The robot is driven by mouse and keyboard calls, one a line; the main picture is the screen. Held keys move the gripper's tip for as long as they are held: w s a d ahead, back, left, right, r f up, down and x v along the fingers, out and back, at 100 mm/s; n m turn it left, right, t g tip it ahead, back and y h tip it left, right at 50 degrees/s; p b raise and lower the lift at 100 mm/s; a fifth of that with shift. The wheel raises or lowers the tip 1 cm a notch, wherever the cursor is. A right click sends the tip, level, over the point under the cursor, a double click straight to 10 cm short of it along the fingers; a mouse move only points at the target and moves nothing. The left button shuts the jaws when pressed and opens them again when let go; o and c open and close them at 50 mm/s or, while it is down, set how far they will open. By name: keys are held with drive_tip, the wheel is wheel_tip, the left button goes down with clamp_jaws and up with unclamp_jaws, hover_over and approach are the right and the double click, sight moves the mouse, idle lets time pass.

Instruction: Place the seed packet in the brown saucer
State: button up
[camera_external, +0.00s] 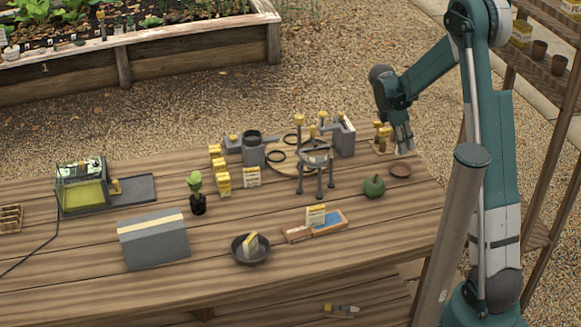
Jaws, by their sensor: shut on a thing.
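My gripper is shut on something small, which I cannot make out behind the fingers. Several yellow-and-white seed packets are in view. I cannot tell which packet the task means.
A grey ring stand (314,158) rises farther left. A potted seedling (198,195), grey box (154,240) and small propagator (83,188) occupy the left. The table's front right is clear.

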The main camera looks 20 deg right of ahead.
drive_tip(key=shift+f, duration=2.15)
drive_tip(key=shift+f, duration=0.1)
drive_tip(key=shift+f+b, duration=0.5)
drive_tip(key=shift+f, duration=1.25)
drive_tip(key=shift+f, duration=0.15)
drive_tip(key=o, duration=0.4)
drive_tip(key=shift+c, duration=0.2)
drive_tip(key=shift+o, duration=0.7)
drive_tip(key=shift+r, duration=0.35)
drive_tip(key=p+v, duration=0.1)
drive_tip(key=v, duration=1)
drive_tip(key=shift+a+r, duration=0.25)
